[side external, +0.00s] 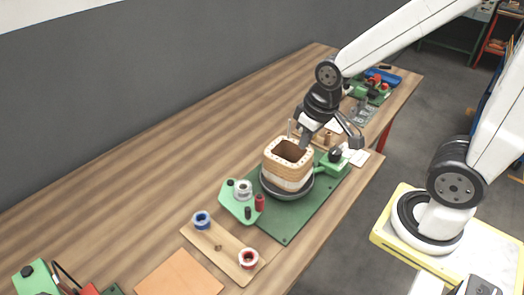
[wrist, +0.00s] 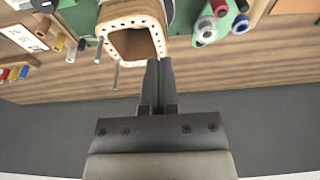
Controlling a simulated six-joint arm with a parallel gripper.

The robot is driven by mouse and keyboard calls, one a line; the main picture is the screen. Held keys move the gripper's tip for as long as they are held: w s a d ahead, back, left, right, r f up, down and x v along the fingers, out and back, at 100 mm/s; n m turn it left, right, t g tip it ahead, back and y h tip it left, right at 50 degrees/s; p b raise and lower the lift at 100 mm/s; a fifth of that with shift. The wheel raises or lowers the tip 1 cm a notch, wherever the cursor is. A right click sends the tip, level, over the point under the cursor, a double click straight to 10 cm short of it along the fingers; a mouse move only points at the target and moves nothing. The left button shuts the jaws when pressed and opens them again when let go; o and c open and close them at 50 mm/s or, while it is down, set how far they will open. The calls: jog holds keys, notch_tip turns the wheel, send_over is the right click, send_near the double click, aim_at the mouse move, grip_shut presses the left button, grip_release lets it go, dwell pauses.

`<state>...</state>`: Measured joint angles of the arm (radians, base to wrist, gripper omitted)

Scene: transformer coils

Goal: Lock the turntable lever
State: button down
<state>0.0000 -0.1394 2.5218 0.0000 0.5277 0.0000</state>
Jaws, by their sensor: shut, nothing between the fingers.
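The turntable (side external: 308,190) is a dark round disc on a green base plate (side external: 287,226), with a square, hollow wooden coil former (side external: 288,172) standing on it. A green lever piece (side external: 327,168) with a black knob (side external: 335,155) sits right of the former, at the turntable's edge. Whether it is locked cannot be told. My gripper (side external: 304,141) is above the former's far rim, apart from the lever. In the wrist view my gripper (wrist: 158,66) has its two fingers together and empty, close to the former (wrist: 118,22). The lever is not clearly seen there.
A green bracket (side external: 236,207) with a spool and a red part stands left of the turntable. A wooden board (side external: 218,246) holds a blue and a red spool. Thin metal rods (wrist: 116,75) stand by the former. The table's back left is clear.

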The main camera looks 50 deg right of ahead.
jog(key=w+d+r+n+t+h, duration=0.1)
jog(key=w+d+r+n+t, duration=0.15)
jog(key=d, duration=0.35)
jog(key=w+d+r+n+t+h, duration=0.1)
jog(key=w+d+n+t, duration=0.1)
jog(key=w+d, duration=0.3)
jog(key=w+d+r+n+t+h, duration=0.1)
jog(key=w+d+n+t, duration=0.1)
jog(key=d, duration=0.5)
jog(key=s+d+f+n+g+y, duration=0.1)
jog(key=s+d+f+n+y, duration=0.15)
jog(key=s+n, duration=0.2)
jog(key=s+d+f+n+g+y, duration=0.1)
jog(key=s+d+f+n+y, duration=0.15)
jog(key=s+y, duration=0.2)
notch_tip(320, 180, down, 9)
jog(key=h, duration=0.1)
jog(key=shift+s+a+r, duration=0.15)
jog(key=shift+s+r, duration=0.05)
jog(key=shift+w, duration=0.1)
dwell(0.5)
